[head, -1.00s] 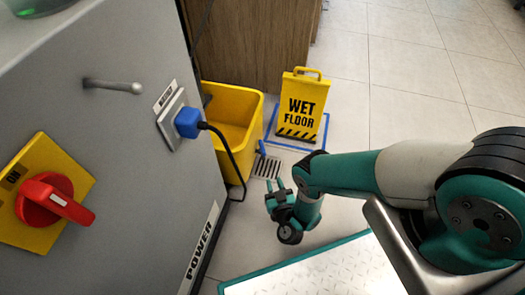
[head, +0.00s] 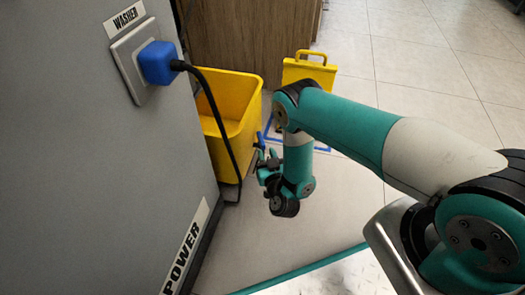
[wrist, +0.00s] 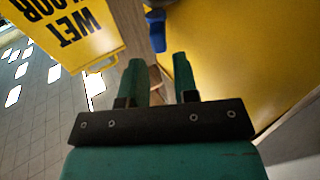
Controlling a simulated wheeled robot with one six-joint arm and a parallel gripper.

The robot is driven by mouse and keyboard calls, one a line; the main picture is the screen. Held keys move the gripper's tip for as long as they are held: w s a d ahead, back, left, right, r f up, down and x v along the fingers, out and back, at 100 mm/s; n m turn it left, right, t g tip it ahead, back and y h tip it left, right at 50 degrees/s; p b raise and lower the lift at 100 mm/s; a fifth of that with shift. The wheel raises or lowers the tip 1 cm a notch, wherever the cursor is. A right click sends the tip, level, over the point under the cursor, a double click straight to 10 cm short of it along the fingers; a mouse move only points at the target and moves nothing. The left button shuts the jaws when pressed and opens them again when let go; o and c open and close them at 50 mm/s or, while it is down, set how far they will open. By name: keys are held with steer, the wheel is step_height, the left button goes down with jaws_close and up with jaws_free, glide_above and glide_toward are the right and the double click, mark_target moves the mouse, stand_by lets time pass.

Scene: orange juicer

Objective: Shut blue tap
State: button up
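The blue tap (wrist: 157,36) shows in the wrist view as a small blue handle with a dark part above it, beside the yellow tub's wall. In the head view it is a small blue piece (head: 261,140) at the tub's right side, partly hidden by my gripper. My gripper (wrist: 161,68) is open, with two green fingers apart and nothing between them. The tap lies beyond the fingertips, roughly in line with the gap. In the head view my gripper (head: 264,160) hangs low beside the tub, close to the tap; I cannot tell whether they touch.
The yellow tub (head: 240,85) stands beside the grey cabinet (head: 90,150), whose blue plug (head: 158,62) trails a black cable (head: 228,135) past the tub. A yellow wet floor sign (head: 308,72) stands behind my arm. Tiled floor (head: 420,60) is clear to the right.

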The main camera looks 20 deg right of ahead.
mark_target(264, 147)
steer(key=shift+w+d+f+b, duration=0.15)
steer(key=shift+w+b, duration=0.6)
steer(key=shift+b, duration=1.15)
steer(key=shift+w+f+b, duration=0.15)
steer(key=shift+w+b, duration=0.6)
steer(key=shift+b, duration=1.15)
steer(key=shift+w+d+r+b, duration=0.15)
steer(key=shift+w+b, duration=0.2)
steer(key=shift+w, duration=0.4)
steer(key=shift+w+a+r+b, duration=0.15)
steer(key=shift+w+b, duration=0.15)
steer(key=shift+w, duration=0.4)
steer(key=shift+d, duration=0.1)
jaws_close()
